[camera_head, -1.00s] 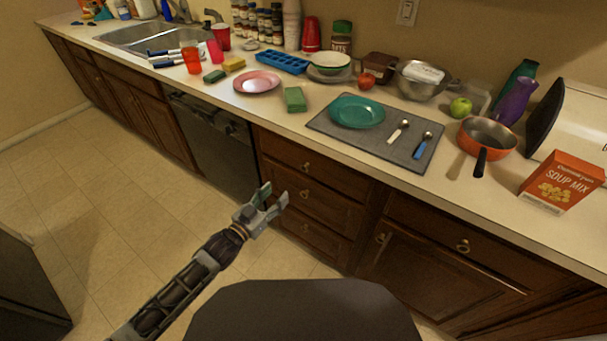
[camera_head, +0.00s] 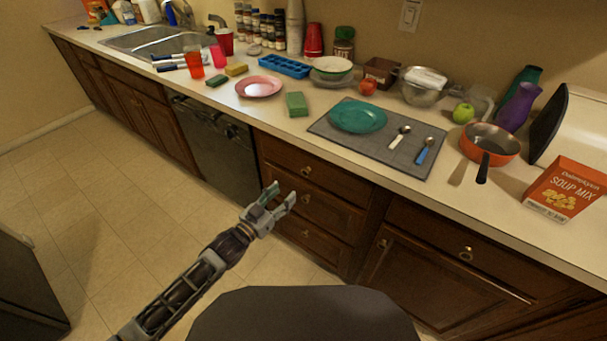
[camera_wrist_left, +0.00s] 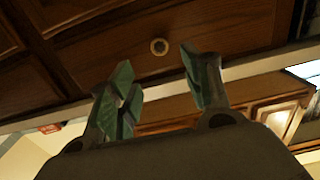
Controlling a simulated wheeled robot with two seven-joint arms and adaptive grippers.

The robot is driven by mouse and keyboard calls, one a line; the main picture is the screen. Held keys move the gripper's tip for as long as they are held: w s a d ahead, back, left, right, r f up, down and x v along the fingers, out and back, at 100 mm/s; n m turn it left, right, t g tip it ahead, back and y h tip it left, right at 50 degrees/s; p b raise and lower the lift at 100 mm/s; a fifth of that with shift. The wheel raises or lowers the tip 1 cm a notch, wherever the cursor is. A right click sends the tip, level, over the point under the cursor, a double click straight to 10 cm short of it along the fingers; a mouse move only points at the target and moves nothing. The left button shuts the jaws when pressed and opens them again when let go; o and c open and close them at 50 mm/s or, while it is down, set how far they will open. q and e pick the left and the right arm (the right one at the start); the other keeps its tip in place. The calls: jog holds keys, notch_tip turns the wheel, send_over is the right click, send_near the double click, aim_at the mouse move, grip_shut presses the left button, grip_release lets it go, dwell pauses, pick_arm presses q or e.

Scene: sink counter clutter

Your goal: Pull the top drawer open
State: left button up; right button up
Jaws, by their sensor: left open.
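The top drawer (camera_head: 330,182) is a dark wood front just under the counter, right of the dishwasher, and it is closed. Its small round metal knob (camera_head: 307,170) is in plain sight. My left gripper (camera_head: 283,192) is open and empty, in front of the drawer stack and lower than this knob in the head view. In the left wrist view, a round knob (camera_wrist_left: 159,46) on a wood front shows beyond the gap between the open fingers (camera_wrist_left: 158,78), apart from them. My right gripper is not in view.
Two more closed drawers, a middle one (camera_head: 330,211) and a bottom one (camera_head: 318,240), sit below. The black dishwasher (camera_head: 215,150) is to the left, a closed cabinet (camera_head: 430,285) to the right. The counter carries dishes, a grey mat (camera_head: 335,142) and a pan (camera_head: 490,142). Floor is clear.

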aim_at(304, 173)
pick_arm(q)
jog(key=shift+b+x, duration=0.4)
jog(key=shift+x, duration=3.7)
jog(key=shift+w+d, duration=0.45)
jog(key=shift+w, duration=0.15)
jog(key=shift+w+d, duration=0.35)
jog(key=shift+w, duration=0.2)
jog(key=shift+w+d, duration=0.3)
jog(key=shift+w, duration=0.1)
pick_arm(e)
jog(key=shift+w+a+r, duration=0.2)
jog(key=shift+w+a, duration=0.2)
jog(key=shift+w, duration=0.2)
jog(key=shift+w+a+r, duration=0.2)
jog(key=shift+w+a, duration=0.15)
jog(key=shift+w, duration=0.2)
pick_arm(q)
jog(key=shift+c, duration=0.2)
grip_shut()
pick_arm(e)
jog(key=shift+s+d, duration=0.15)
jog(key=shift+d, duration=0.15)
